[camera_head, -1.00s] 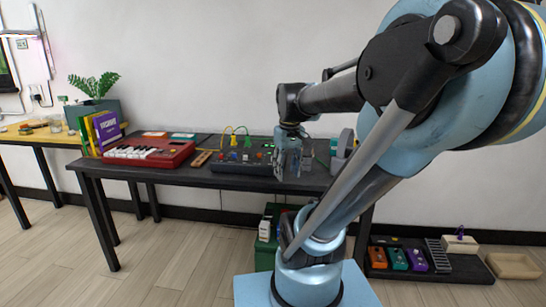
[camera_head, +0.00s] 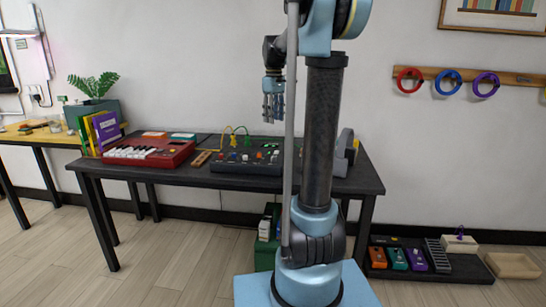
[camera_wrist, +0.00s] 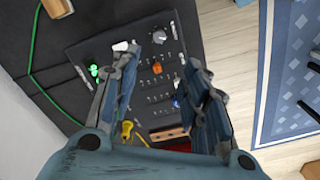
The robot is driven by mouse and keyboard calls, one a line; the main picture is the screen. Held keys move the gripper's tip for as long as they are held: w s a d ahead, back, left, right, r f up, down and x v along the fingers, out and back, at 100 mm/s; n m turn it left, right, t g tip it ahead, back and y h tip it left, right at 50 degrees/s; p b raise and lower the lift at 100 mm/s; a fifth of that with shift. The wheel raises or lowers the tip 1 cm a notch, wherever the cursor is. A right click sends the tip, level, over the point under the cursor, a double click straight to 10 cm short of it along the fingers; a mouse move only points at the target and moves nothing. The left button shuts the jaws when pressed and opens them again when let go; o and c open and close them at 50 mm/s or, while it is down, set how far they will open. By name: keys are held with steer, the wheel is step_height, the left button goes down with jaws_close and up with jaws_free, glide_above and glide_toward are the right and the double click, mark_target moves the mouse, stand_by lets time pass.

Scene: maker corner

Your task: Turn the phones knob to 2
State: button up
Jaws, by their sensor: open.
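A dark control panel (camera_head: 232,167) with several coloured knobs and yellow and green patch cables stands on the black table. In the wrist view the panel (camera_wrist: 140,30) lies below my gripper, with an orange knob (camera_wrist: 157,68), a white knob (camera_wrist: 160,37) and a blue knob (camera_wrist: 176,103) showing. I cannot read which knob is labelled phones, nor its setting. My gripper (camera_head: 273,106) hangs fingers-down above the panel, apart from it. In the wrist view its open, empty fingers (camera_wrist: 162,60) hide parts of the panel.
A red keyboard (camera_head: 150,153) stands left of the panel on the black table (camera_head: 335,186), with upright books (camera_head: 103,130) beyond it. A grey object (camera_head: 346,150) stands at the table's right. A green cable (camera_wrist: 35,70) runs beside the panel.

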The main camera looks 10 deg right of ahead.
mark_target(274, 157)
step_height(274, 157, down, 17)
steer(key=shift+w+f, duration=0.15)
stand_by(0.6)
jaws_close()
